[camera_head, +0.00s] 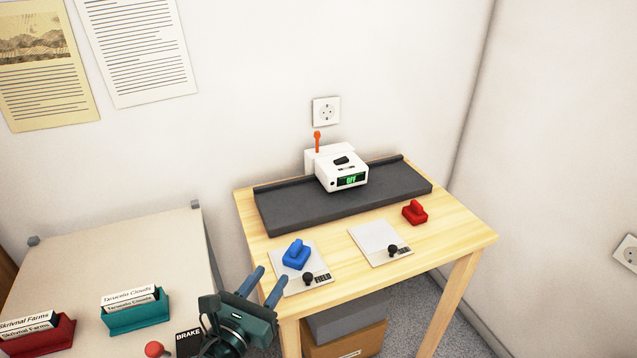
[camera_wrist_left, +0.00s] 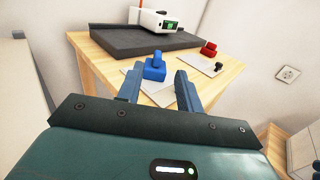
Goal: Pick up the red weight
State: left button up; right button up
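The red weight (camera_head: 415,212), a small block with a raised grip, sits on the wooden table near its right side, just beyond the right white plate. It also shows in the left wrist view (camera_wrist_left: 209,50). A blue weight (camera_head: 296,254) of like shape stands on the left white plate (camera_head: 318,262); the wrist view shows it (camera_wrist_left: 155,68) beyond my fingers. My left gripper (camera_head: 266,283) is open and empty at the table's front left, short of the blue weight and well left of the red one.
A white device (camera_head: 341,172) with a green "OFF" display stands on a dark raised strip (camera_head: 285,211) at the table's back. The right white plate (camera_head: 378,240) has a black knob. A light desk (camera_head: 120,250) with card holders stands left. A cardboard box (camera_head: 345,340) is below.

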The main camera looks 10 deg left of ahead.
aim_at(414, 213)
jog(key=k+l, duration=0.3)
jog(key=k, duration=0.15)
jog(key=k+l, duration=0.3)
jog(key=k, duration=0.15)
